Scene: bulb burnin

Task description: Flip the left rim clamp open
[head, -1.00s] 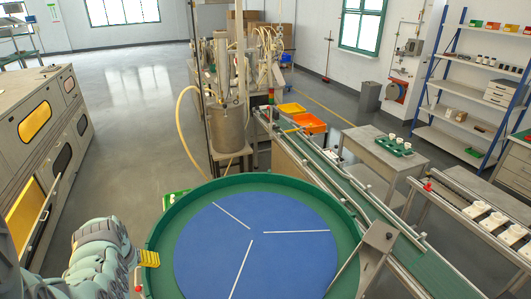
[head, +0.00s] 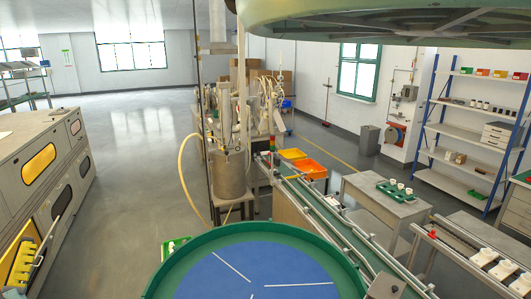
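The round green tub (head: 190,250) with its raised rim and blue floor (head: 262,268) fills the bottom centre of the head view. White strips lie on the blue floor. The near part of the rim is cut off by the lower edge, and no left rim clamp shows. A grey metal bracket (head: 385,287) stands at the tub's right side, partly cut off. A large round green part (head: 400,20) with grey spokes underneath hangs overhead at the top right. My gripper is not in view.
A machine cabinet (head: 45,175) stands at the left. A conveyor (head: 320,225) runs behind and right of the tub. A table (head: 385,200) holds a green tray. Orange bins (head: 308,168) and shelving (head: 470,125) stand farther back.

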